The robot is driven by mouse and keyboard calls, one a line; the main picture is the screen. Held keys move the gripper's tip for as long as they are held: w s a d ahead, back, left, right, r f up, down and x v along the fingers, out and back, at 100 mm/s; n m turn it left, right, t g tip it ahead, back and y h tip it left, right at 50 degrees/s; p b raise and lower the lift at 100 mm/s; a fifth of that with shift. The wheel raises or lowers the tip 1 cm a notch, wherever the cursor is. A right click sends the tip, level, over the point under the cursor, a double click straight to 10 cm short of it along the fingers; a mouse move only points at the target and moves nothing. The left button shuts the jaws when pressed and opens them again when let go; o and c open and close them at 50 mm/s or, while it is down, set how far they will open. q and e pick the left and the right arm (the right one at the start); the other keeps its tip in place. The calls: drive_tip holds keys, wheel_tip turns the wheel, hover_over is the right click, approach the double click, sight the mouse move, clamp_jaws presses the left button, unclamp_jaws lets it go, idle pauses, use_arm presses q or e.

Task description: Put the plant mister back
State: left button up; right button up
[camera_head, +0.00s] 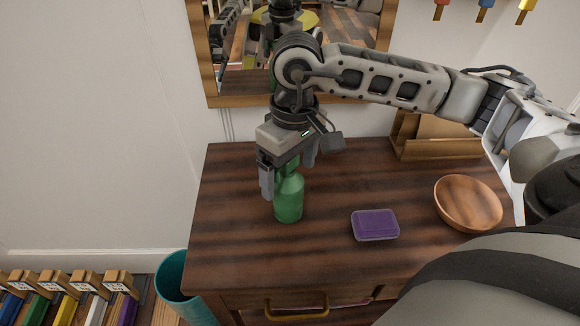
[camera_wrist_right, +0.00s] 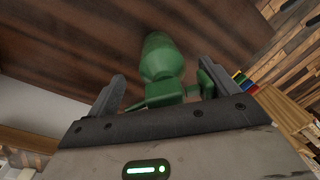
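The plant mister is a green bottle (camera_head: 289,198) standing upright on the dark wooden tabletop (camera_head: 235,235), left of its middle. My right gripper (camera_head: 287,172) points down over it, with its fingers on either side of the mister's head and neck. In the right wrist view, the mister (camera_wrist_right: 162,62) shows between the two spread fingers, with its spray head close to the gripper. A gap shows on the left finger's side; the right finger is close to the head, and I cannot tell if it touches. My left gripper is not in view.
A purple item in a clear tray (camera_head: 375,225) and a wooden bowl (camera_head: 468,203) stand to the right. A wooden holder (camera_head: 432,137) is behind. A framed mirror (camera_head: 212,60) hangs at the back wall. A teal bin (camera_head: 180,290) stands beside the table. The tabletop's front left is clear.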

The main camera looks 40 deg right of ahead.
idle(0.3)
wheel_tip(320, 180, up, 16)
drive_tip(key=d, duration=0.1)
drive_tip(key=shift+w+p, duration=0.15)
drive_tip(key=shift+p, duration=0.15)
drive_tip(key=shift+f, duration=0.1)
